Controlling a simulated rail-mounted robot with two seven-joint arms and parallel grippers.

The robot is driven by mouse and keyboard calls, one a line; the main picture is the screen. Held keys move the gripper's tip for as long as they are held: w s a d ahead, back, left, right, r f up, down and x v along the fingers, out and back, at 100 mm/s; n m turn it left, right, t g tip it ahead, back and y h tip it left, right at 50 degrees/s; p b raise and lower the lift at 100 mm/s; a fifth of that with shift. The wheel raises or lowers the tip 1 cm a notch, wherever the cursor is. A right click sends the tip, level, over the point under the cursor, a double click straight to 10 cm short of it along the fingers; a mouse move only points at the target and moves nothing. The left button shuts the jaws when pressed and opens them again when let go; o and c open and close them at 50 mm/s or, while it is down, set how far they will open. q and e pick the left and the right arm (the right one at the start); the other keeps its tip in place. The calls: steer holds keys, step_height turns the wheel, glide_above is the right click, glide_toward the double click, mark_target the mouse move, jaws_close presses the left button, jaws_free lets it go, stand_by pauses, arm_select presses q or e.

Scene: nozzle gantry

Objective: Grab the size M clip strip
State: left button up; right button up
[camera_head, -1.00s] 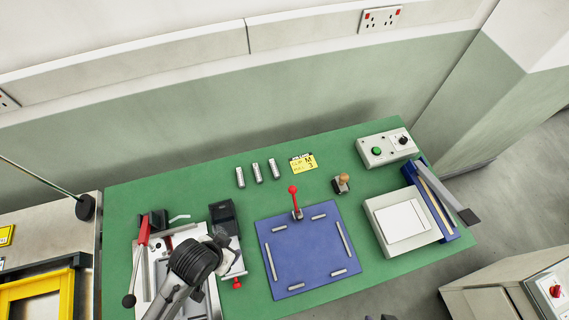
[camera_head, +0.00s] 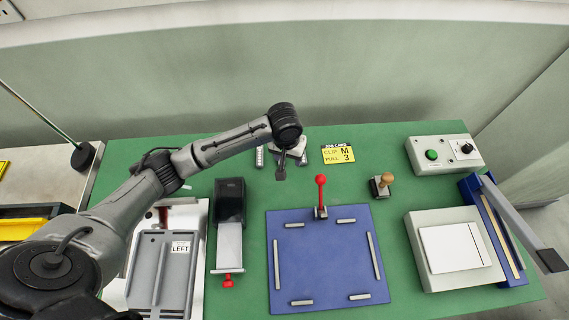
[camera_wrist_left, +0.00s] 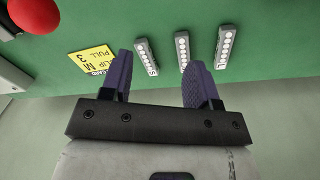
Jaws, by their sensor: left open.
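Three grey clip strips lie side by side on the green table in the left wrist view. The strip marked S (camera_wrist_left: 146,57) is nearest the job card, the middle strip (camera_wrist_left: 183,50) has its letter hard to read, and the one marked L (camera_wrist_left: 223,47) is farthest. The middle one, between S and L, appears to be size M. My left gripper (camera_wrist_left: 160,64) is open and empty above the strips, its fingers spanning the S and middle strips. In the head view my left gripper (camera_head: 281,172) partly covers the strips. My right gripper is not in view.
A yellow job card (camera_head: 338,154) reads clip M, pull 3. A blue plate (camera_head: 325,265) with a red-knobbed lever (camera_head: 321,190) lies in front. A wooden-knobbed stamp (camera_head: 382,186), a button box (camera_head: 444,154) and a white device (camera_head: 453,248) stand right.

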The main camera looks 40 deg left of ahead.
arm_select(q)
steer(key=w+a+r+n+b, duration=0.1)
steer(key=w+a+n+b, duration=0.4)
steer(key=a, duration=0.3)
steer(key=shift+g+y, duration=0.3)
steer(key=shift+g, duration=0.1)
steer(key=f, duration=0.2)
steer(key=w+f, duration=0.1)
steer(key=f, duration=0.2)
steer(key=f+b, duration=0.1)
steer(key=f, duration=0.1)
steer(key=shift+w+a+f, duration=0.2)
steer(key=shift+w+f, duration=0.05)
steer(key=shift+f, duration=0.05)
steer(key=shift+s+d+f+b, duration=0.1)
steer(key=shift+f+b, duration=0.3)
steer(key=shift+f, duration=0.95)
steer(key=shift+s+f+b, duration=0.1)
steer(key=shift+f+b, duration=0.25)
steer(key=shift+f, duration=0.95)
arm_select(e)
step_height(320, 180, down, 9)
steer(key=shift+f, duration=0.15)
arm_select(q)
steer(key=shift+c, duration=0.4)
steer(key=c, duration=0.9)
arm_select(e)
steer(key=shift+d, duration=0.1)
